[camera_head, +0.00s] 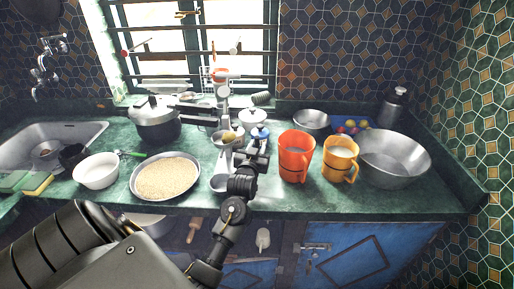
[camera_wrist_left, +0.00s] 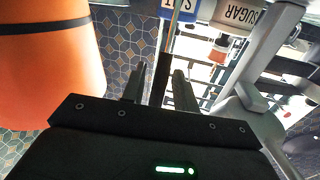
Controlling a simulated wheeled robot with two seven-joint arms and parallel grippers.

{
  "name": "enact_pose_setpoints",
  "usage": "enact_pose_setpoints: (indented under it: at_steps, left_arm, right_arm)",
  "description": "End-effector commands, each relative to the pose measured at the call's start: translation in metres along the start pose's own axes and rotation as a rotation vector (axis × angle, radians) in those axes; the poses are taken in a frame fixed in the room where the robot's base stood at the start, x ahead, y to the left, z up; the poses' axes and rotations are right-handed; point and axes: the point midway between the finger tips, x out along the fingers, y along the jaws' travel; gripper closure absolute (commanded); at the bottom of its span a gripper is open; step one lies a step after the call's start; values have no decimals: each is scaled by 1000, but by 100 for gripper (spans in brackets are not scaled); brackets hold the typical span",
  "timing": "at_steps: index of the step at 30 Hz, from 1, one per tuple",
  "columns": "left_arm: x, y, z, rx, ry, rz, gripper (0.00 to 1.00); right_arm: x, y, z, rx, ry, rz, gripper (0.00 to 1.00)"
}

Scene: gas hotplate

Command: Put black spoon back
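My left gripper (camera_head: 258,138) reaches over the counter between the kitchen scale-like stand and the orange pitcher (camera_head: 295,157). In the left wrist view the gripper's two fingers (camera_wrist_left: 160,88) stand a little apart. A thin dark piece (camera_wrist_left: 160,80) shows between them and lines up with a slim shaft (camera_wrist_left: 172,18) beyond the tips. It may be the black spoon, but I cannot tell, nor whether the fingers touch it. I cannot make out a black spoon in the head view. My right gripper is in neither view.
A plate of grain (camera_head: 167,178), white bowl (camera_head: 96,171), pressure cooker (camera_head: 155,122) and steel basin (camera_head: 394,160) crowd the counter. Utensils hang before the window.

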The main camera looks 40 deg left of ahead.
Motion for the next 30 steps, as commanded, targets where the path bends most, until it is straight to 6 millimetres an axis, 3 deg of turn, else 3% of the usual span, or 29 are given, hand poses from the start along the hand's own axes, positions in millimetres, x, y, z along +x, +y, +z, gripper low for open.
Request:
enact_pose_setpoints:
  at_steps: [13,24,30]
  left_arm:
    - [-6,0,-2,-1,0,1,64]
    - [-81,0,-1,-2,-1,1,64]
    - [-110,0,-2,-2,-1,0,64]
  right_arm:
    - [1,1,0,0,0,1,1]
    - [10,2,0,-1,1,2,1]
    - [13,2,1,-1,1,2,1]
